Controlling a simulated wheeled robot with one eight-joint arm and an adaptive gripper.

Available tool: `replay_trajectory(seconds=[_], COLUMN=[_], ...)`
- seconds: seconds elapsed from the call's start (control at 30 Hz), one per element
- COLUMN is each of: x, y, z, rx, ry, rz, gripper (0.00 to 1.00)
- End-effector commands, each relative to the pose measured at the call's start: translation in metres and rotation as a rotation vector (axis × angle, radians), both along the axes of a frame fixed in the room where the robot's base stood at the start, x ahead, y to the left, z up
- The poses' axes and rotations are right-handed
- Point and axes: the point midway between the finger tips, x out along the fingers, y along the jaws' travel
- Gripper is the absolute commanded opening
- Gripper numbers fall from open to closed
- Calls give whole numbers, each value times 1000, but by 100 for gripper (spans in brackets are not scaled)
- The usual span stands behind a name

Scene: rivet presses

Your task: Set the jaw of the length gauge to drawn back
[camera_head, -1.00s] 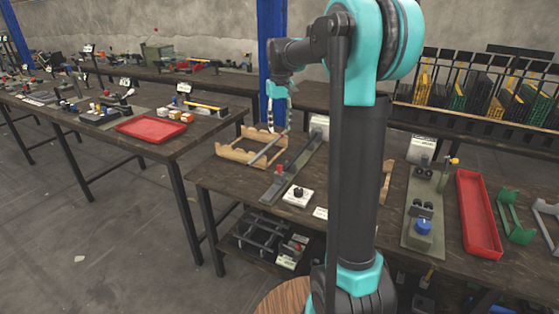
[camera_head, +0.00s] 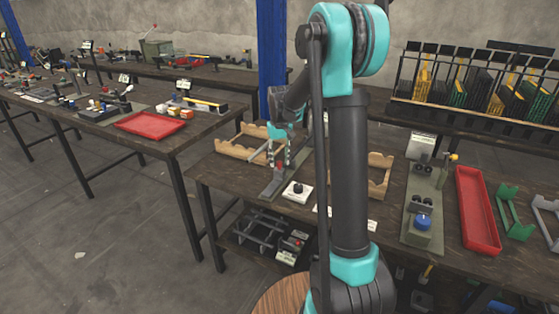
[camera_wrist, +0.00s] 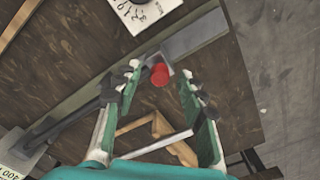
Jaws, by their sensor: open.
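The length gauge (camera_head: 270,188) is a long, narrow grey-green rail on the bench, partly hidden by my arm in the head view. In the wrist view its grey end (camera_wrist: 197,36) is at the top right, and the rail runs down to the left. A red knob (camera_wrist: 160,75) stands up near that end, on what may be the jaw; the jaw's position is not clear. My gripper (camera_wrist: 162,84) is open, with one finger on each side of the red knob and no visible contact. In the head view my gripper (camera_head: 280,150) points down over the gauge.
A pale wooden rack (camera_head: 240,150) lies left of the gauge, and another (camera_head: 380,178) right of my arm. A red tray (camera_head: 477,210) is farther right. The bench edge is near the gauge's end.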

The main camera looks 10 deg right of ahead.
Motion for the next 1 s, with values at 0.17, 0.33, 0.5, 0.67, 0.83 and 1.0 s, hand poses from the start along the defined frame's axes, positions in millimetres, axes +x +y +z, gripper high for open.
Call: replay_trajectory(seconds=[0.17,0.33,0.5,0.67,0.83,1.0], x=[0,0,0,0,0,-1], y=[0,0,0,0,0,1], z=[-4,-4,-4,-4,-4,-4], rx=[0,0,0,0,0,0], ry=[0,0,0,0,0,0], rz=[0,0,0,0,0,0], gripper=[41,41,20,0,0,0])
